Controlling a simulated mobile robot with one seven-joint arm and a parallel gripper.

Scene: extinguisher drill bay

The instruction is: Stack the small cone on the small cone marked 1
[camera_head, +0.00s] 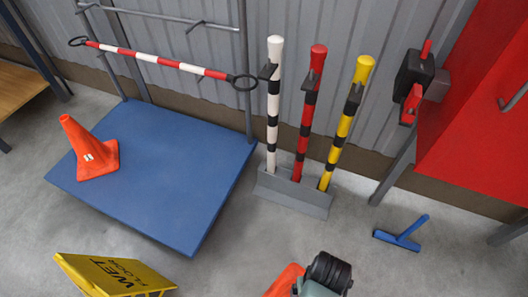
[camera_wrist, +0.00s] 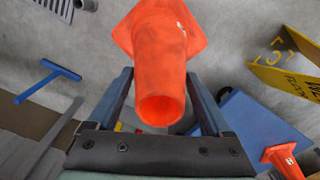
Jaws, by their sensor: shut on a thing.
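A small orange cone (camera_head: 284,281) is at the bottom edge of the head view, partly cut off. It fills the middle of the wrist view (camera_wrist: 162,50), with its open narrow end towards the camera and its wide base away. My gripper (camera_wrist: 159,76) is shut on this cone, one finger on each side. Another small orange cone (camera_head: 91,151) with a white mark stands upright on the left part of a blue platform (camera_head: 185,190). The mark is too small to read surely. That cone also shows at the lower right of the wrist view (camera_wrist: 283,161).
A yellow wet floor sign (camera_head: 115,275) stands in front of the platform. White, red and yellow banded posts (camera_head: 307,115) stand in a grey holder (camera_head: 293,192). A blue T-shaped tool (camera_head: 402,236) lies on the floor. A red cabinet (camera_head: 475,125) is at right.

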